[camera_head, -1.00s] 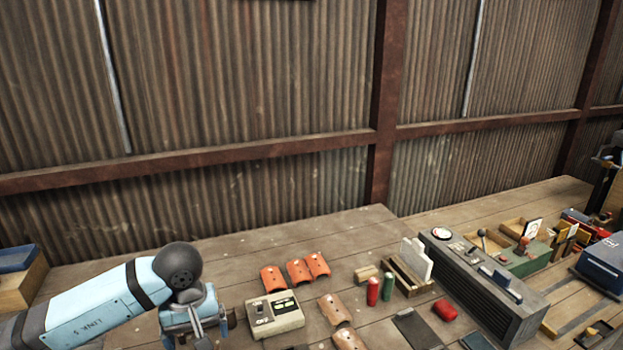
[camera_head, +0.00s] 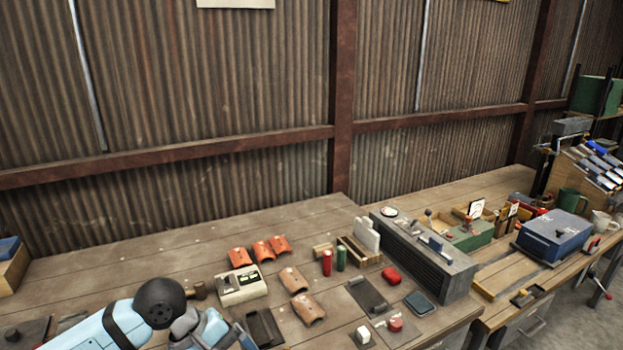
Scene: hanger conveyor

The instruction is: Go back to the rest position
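My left arm, light blue with a dark round joint, comes in at the bottom left over the workbench (camera_head: 130,245). Its wrist shows near the bottom edge, beside a dark tray. The fingertips of my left gripper are cut off or hidden, so its opening cannot be seen. My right arm and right gripper are not in the picture. No hanger or conveyor can be made out.
Orange curved tiles (camera_head: 263,250), a beige box device (camera_head: 240,286), red (camera_head: 327,263) and green (camera_head: 341,259) cylinders and a long grey console (camera_head: 425,255) stand on the bench. A blue box (camera_head: 553,234) is farther right. The back left of the bench is clear.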

